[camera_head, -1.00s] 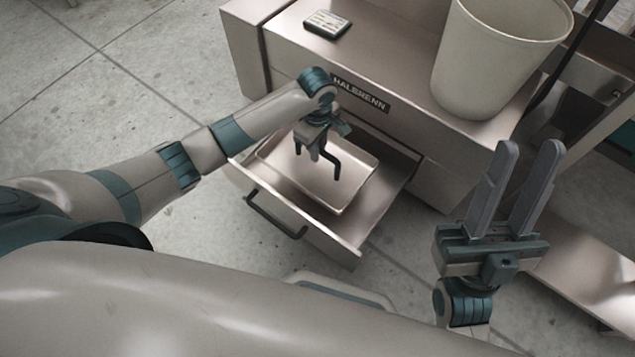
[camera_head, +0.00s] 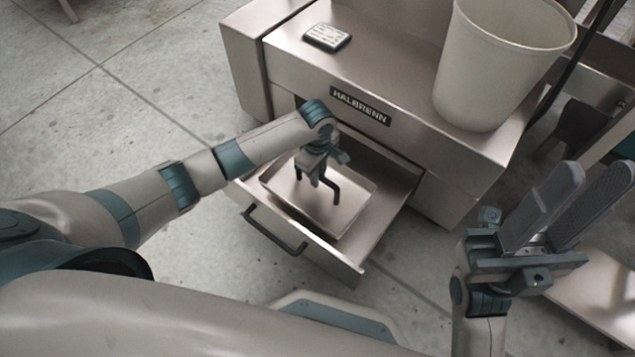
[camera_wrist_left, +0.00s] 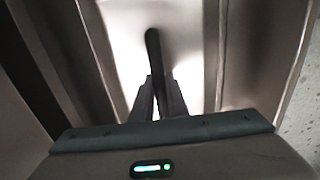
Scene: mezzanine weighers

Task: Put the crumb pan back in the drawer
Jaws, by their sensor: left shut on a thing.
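The crumb pan (camera_head: 350,212) is a shallow metal tray with a black upright handle (camera_head: 334,188). It is within the outline of the pulled-out drawer (camera_head: 300,238), and I cannot tell whether it rests on the drawer bottom or hangs just above it. My left gripper (camera_head: 316,178) reaches down over the pan and is shut on its handle. In the left wrist view the dark handle (camera_wrist_left: 152,50) runs between the fingers above the bright pan floor (camera_wrist_left: 190,42). My right gripper (camera_head: 565,210) is open and empty, to the right of the drawer.
The drawer belongs to a metal cabinet labelled HALBRENN (camera_head: 360,107). A large pale bucket (camera_head: 500,70) and a small dark-edged device (camera_head: 327,38) stand on its top. The drawer's black pull (camera_head: 272,232) faces me. Concrete floor (camera_head: 110,110) is clear at the left.

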